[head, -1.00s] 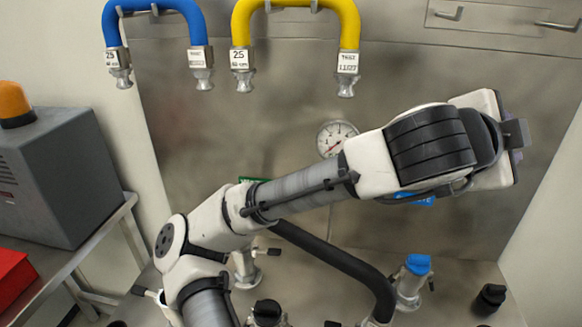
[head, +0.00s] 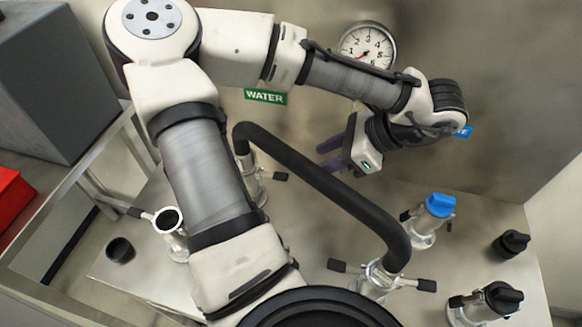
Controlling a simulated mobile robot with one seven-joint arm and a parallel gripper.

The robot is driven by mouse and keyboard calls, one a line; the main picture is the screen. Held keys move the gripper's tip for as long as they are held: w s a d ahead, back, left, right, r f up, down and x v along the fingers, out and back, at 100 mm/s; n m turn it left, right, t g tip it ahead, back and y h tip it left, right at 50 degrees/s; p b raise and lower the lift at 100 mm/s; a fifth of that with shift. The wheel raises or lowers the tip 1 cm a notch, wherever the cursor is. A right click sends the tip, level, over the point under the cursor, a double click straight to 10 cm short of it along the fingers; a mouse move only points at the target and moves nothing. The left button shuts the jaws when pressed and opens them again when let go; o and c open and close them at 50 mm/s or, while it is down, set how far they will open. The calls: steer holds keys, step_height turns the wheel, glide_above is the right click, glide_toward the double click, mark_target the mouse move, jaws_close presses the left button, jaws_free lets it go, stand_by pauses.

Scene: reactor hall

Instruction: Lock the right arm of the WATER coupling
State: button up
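The green WATER sign (head: 265,96) is on the steel back wall. Below it stands a metal coupling (head: 256,188), partly hidden by my arm, with a black hose (head: 320,180) at its top. Its right arm (head: 280,176) has a black grip and sticks out to the right; its left arm is hidden. The hose runs to a front coupling (head: 372,283), whose two arms stick out sideways. My gripper (head: 324,156) is up and right of the WATER coupling, clear of it. Its purple fingers point left and look apart, with nothing seen between them.
A blue-capped coupling (head: 432,218) and black-capped coupling (head: 490,302) stand at right, near a loose black cap (head: 511,244). An open coupling (head: 170,222) stands left of my arm, near another black cap (head: 120,250). A gauge (head: 367,46) is on the wall.

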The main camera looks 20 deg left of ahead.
mark_target(283, 176)
steer(key=x, duration=0.9)
steer(key=shift+a+f+p, duration=0.25)
steer(key=shift+f+p, duration=0.05)
steer(key=shift+p, duration=0.1)
jaws_close()
